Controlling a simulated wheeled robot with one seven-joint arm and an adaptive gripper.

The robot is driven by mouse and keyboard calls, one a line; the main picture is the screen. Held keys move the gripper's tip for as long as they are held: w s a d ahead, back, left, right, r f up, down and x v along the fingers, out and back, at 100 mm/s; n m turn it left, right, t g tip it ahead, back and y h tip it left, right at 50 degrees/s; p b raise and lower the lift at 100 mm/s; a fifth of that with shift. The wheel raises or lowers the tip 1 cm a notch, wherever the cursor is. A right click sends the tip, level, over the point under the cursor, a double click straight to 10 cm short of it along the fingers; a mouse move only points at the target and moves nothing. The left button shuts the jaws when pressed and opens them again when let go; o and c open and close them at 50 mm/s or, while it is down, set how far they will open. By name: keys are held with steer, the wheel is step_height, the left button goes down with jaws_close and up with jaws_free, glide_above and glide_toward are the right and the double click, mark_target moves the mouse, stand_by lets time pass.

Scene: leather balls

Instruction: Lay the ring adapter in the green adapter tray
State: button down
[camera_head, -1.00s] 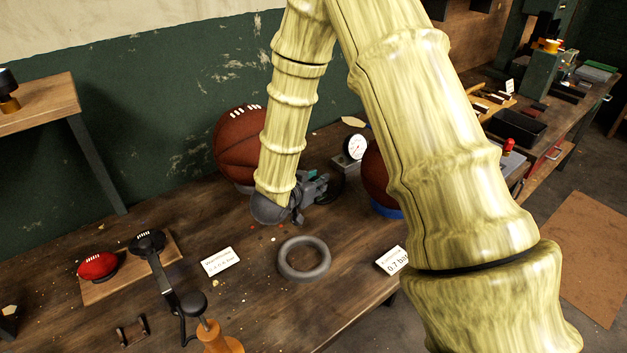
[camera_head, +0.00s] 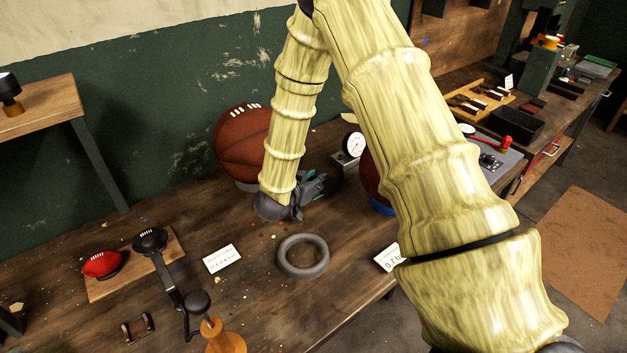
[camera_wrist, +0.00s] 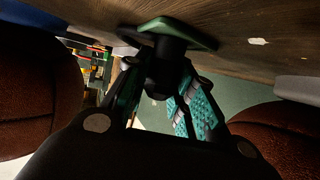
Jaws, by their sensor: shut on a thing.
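The piece's far end meets a thin green plate (camera_wrist: 203,38), seemingly the green adapter tray, lying against the wooden table. I cannot tell whether the piece rests on the plate or is just above it. In the head view my gripper (camera_head: 312,187) is low over the table between two basketballs; the held piece and the tray are hidden there.
A brown basketball (camera_head: 240,145) stands behind left; another (camera_head: 372,180) on a blue ring is partly behind my arm. A dial gauge (camera_head: 353,147) stands close behind. A grey ring (camera_head: 303,272) lies in front.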

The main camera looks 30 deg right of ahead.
steer(key=shift+f, duration=0.15)
steer(key=c, duration=1.2)
jaws_free()
steer(key=shift+r, duration=0.2)
steer(key=b+v, duration=0.2)
steer(key=v, duration=1)
steer(key=shift+s, duration=0.1)
steer(key=shift+f, duration=0.1)
